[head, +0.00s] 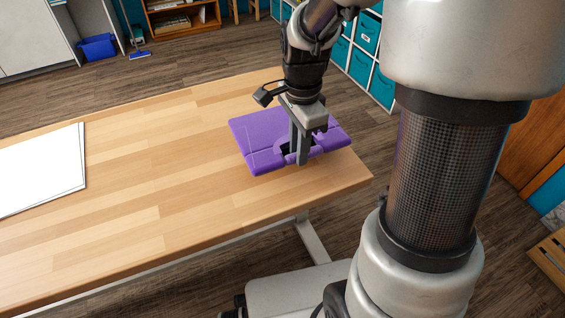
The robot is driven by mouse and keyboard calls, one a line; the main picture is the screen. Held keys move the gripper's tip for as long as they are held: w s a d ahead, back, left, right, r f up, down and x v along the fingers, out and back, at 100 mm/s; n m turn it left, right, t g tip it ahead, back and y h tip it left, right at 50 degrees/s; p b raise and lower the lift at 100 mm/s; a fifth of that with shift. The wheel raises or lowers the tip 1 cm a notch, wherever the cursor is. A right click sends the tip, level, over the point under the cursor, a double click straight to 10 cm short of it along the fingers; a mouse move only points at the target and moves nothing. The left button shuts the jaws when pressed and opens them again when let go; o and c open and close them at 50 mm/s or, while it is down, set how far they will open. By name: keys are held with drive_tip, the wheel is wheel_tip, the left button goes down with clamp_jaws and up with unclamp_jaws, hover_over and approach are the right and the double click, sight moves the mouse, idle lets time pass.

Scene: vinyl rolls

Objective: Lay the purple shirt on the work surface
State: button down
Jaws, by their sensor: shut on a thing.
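The purple shirt (262,131) is a folded, flat bundle at the right end of the wooden work surface (150,190), near its corner. It lies on the surface or just above it; I cannot tell which. My gripper (302,155) points down over the shirt's middle and right part and is shut on it. The fingers hide part of the shirt, and the exact grip is hard to see.
White sheets (42,170) lie at the left of the table. The middle of the table is bare. The table's right edge is close to the shirt. Shelves with teal bins (367,34) stand behind, and a blue bin (98,47) is on the floor at the back left.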

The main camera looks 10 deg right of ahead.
sight(297, 179)
drive_tip(key=shift+f+b, duration=0.9)
drive_tip(key=shift+f, duration=2.6)
drive_tip(key=shift+f, duration=0.25)
drive_tip(key=c, duration=1.6)
unclamp_jaws()
drive_tip(key=shift+r, duration=0.1)
